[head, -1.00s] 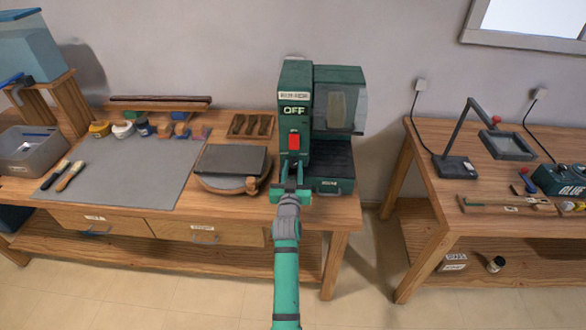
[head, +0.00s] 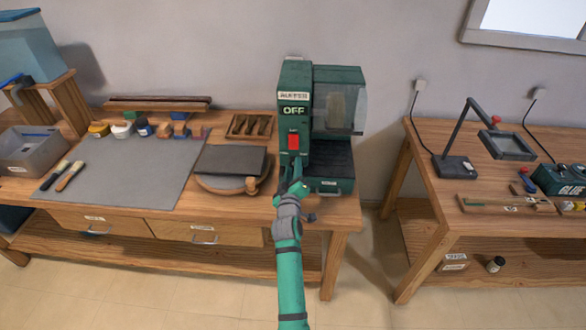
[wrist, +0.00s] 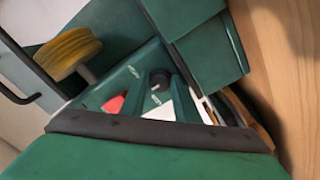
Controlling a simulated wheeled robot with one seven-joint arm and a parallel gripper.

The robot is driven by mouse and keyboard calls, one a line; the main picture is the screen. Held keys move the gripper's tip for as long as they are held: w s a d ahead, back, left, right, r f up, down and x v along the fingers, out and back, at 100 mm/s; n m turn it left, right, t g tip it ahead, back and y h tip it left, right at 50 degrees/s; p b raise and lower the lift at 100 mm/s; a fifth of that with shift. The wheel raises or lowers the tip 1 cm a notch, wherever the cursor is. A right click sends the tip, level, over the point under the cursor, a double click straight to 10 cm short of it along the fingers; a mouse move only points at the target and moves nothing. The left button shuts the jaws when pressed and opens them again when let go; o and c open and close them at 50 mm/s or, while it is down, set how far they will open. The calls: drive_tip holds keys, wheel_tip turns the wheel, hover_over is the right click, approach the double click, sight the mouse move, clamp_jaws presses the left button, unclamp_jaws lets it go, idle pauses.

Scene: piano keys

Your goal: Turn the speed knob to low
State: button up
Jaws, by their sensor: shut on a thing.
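The green machine (head: 297,118) stands on the wooden bench with an "OFF" label and a red switch (head: 293,142) on its narrow front. The red switch also shows in the wrist view (wrist: 114,104). The small dark speed knob (wrist: 158,79) sits on the green panel between my fingertips in the wrist view. In the head view my gripper hides it. My gripper (head: 293,171) is at the machine's lower front, below the red switch. It is shut on the knob, and the jaws look rolled. The knob's pointer and its setting are too small to read.
A yellow wheel (wrist: 68,50) shows beside the panel in the wrist view. A dark slab (head: 229,160) on a round wooden base stands left of the machine. A grey mat (head: 130,175) lies further left. A gap separates this bench from the right table (head: 440,185).

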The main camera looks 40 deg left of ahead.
drive_tip(key=shift+n, duration=4.2)
drive_tip(key=o, duration=1)
drive_tip(key=shift+o, duration=0.2)
drive_tip(key=shift+d+f, duration=0.1)
